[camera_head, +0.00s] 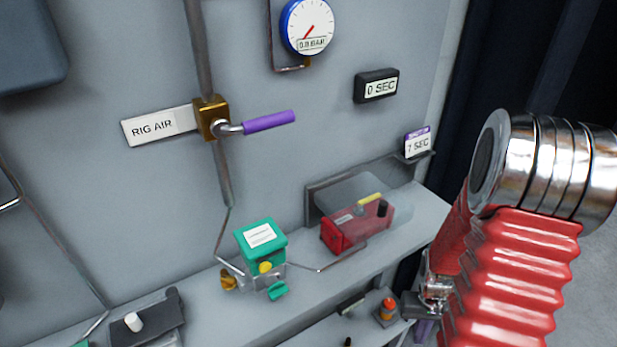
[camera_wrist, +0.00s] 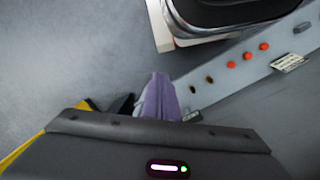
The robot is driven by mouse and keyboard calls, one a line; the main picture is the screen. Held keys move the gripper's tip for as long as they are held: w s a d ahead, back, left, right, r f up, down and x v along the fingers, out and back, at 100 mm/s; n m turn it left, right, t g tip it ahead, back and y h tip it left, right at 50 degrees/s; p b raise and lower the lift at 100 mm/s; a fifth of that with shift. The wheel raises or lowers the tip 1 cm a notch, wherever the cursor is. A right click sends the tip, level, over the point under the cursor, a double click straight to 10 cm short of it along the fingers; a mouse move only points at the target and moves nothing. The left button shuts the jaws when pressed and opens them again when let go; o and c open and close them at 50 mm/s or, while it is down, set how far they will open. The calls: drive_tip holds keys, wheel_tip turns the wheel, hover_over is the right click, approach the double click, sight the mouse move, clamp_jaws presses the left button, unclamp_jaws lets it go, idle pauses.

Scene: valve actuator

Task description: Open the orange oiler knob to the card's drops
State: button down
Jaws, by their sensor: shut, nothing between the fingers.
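A small orange knob (camera_head: 388,305) sits on a dark body on the lower shelf in the head view, just left of my wrist. I cannot tell for sure whether it is the oiler knob. My gripper shows in the wrist view as purple fingers (camera_wrist: 160,97) held together, with nothing between them. In the head view a purple part (camera_head: 423,329) shows below my wrist, mostly hidden by my arm. A card (camera_head: 418,145) with a purple top reads "7 SEC" on the wall. I see no readable drop number.
A green box (camera_head: 261,243) and a red box (camera_head: 357,226) stand on the upper shelf. A purple-handled valve (camera_head: 212,119), a gauge (camera_head: 308,27) and a "0 SEC" display (camera_head: 377,86) are on the wall. The wrist view shows orange buttons (camera_wrist: 247,56) and a white label (camera_wrist: 290,62).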

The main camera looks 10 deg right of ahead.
drive_tip(key=a+r+n+t, duration=0.1)
drive_tip(key=a+r+t, duration=0.1)
drive_tip(key=a+r, duration=0.5)
drive_tip(key=a+r+n+t, duration=0.1)
drive_tip(key=a+r, duration=0.6)
drive_tip(key=r, duration=0.8)
drive_tip(key=s+a+r+n+t, duration=0.1)
drive_tip(key=a+r+n+t, duration=0.1)
drive_tip(key=a+r, duration=0.5)
wheel_tip(320, 180, up, 5)
drive_tip(key=shift+a+f+t, duration=0.1)
drive_tip(key=shift+a+t, duration=0.15)
drive_tip(key=shift+t, duration=0.65)
